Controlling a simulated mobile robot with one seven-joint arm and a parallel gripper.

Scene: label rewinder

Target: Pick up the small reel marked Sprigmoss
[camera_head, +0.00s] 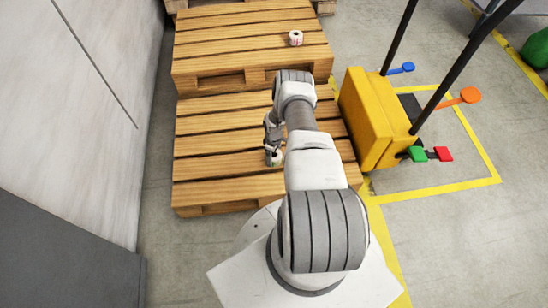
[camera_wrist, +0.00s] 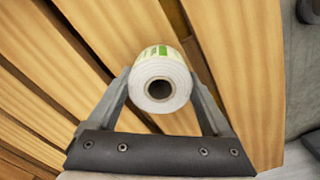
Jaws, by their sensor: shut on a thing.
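A small white label reel (camera_wrist: 160,68) with a dark open core and a green and pale yellow printed side sits between the two fingers of my gripper (camera_wrist: 158,85) in the wrist view. The fingers are shut on it, one on each side. I cannot read the name on its label. In the head view my gripper (camera_head: 273,152) is low over the nearer wooden pallet (camera_head: 215,185), with the held reel (camera_head: 274,159) partly hidden. I cannot tell whether the reel touches the slats. A second small white reel (camera_head: 295,38) with red marks stands on the farther pallet.
The farther pallet (camera_head: 225,45) is directly behind the nearer one. A yellow machine (camera_head: 368,115) with dark posts and coloured knobs stands close on the right. A pale wall panel (camera_head: 85,110) is on the left. Grey floor shows between the panel and pallets.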

